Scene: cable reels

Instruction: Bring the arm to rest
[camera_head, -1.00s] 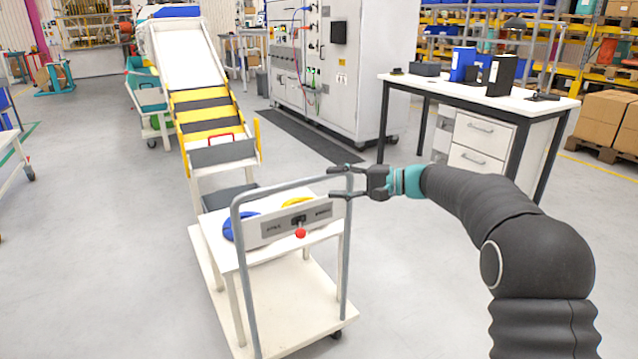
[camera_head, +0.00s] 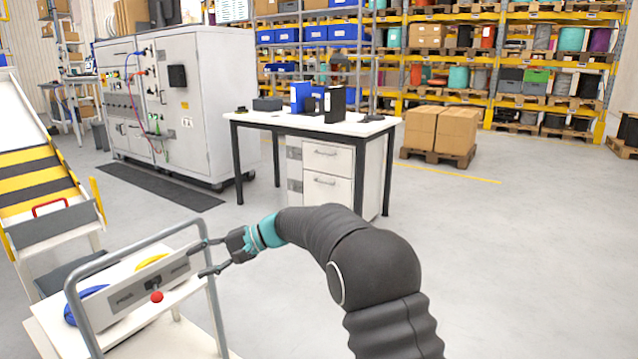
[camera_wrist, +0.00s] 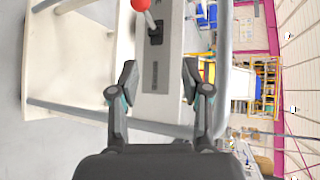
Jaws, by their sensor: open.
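My gripper (camera_head: 212,257) is open and empty, at the right end of a white cart's grey handle frame. Its fingers point left in the head view. In the wrist view my gripper (camera_wrist: 156,85) has its two fingers spread apart, with a grey panel showing between and beyond them. The panel (camera_head: 120,296) carries a lever with a red knob (camera_head: 157,297); the knob also shows in the wrist view (camera_wrist: 141,5). My arm is bent and stretches out from the lower right. Whether a finger touches the cart's frame I cannot tell.
The handle frame (camera_head: 214,315) stands close to my fingers. A blue ring (camera_head: 74,306) and a yellow ring (camera_head: 152,262) lie behind the panel. A workbench (camera_head: 312,123), a grey cabinet (camera_head: 200,110) and boxes on a pallet (camera_head: 441,131) stand further back. The floor at right is clear.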

